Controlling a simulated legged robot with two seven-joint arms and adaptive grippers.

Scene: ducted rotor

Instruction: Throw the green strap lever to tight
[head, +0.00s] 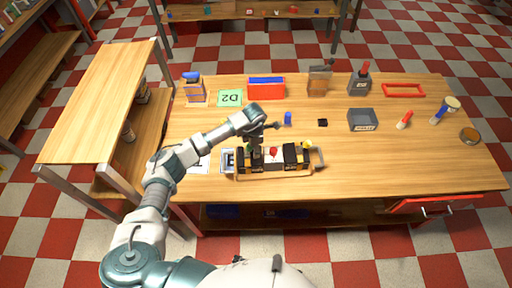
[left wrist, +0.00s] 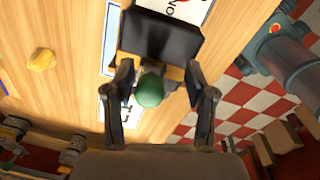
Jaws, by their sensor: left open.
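The green lever's round knob (left wrist: 150,90) shows in the left wrist view, between the two fingers of my left gripper (left wrist: 159,76). The fingers are open and stand apart on either side of it; I cannot tell whether either touches it. A black block (left wrist: 160,38) lies just beyond the knob. In the head view my left gripper (head: 256,151) reaches down over the left part of the strapped assembly (head: 275,176) and hides the green knob. A red knob (head: 273,151) and a yellow knob (head: 306,145) sit further right on this assembly. The lever's angle is hidden.
Behind the assembly are a blue block (head: 288,118), a small black block (head: 322,122) and a grey bin (head: 362,120). A green D2 card (head: 230,98) and a red box (head: 266,90) stand further back. The tabletop right of the assembly is mostly clear.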

